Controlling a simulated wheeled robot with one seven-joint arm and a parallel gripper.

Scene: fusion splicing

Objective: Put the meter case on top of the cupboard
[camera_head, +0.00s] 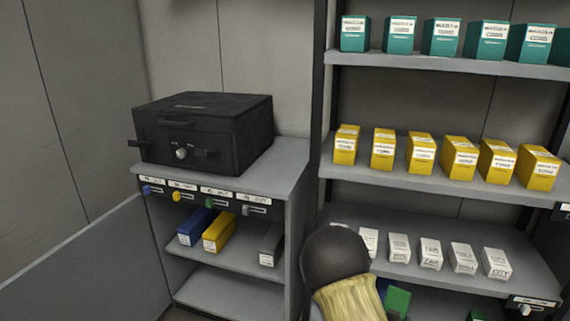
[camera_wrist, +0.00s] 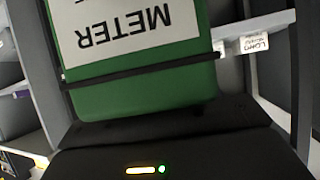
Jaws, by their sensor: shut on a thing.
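The meter case (camera_wrist: 140,95) is a green box with a white label reading METER, upside down in the wrist view, and a dark strap across it. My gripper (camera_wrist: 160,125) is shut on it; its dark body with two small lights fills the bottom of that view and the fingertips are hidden. In the head view my arm covers the lower middle, and a green patch (camera_head: 397,302) beside it may be the case. The grey cupboard (camera_head: 285,160) stands at left; a black case with a knob sits on its top, leaving a bare strip at the right.
The black case (camera_head: 210,130) takes up most of the cupboard top. A shelf rack (camera_head: 440,65) at right holds teal, yellow and white boxes. A grey panel (camera_head: 90,265) stands at lower left.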

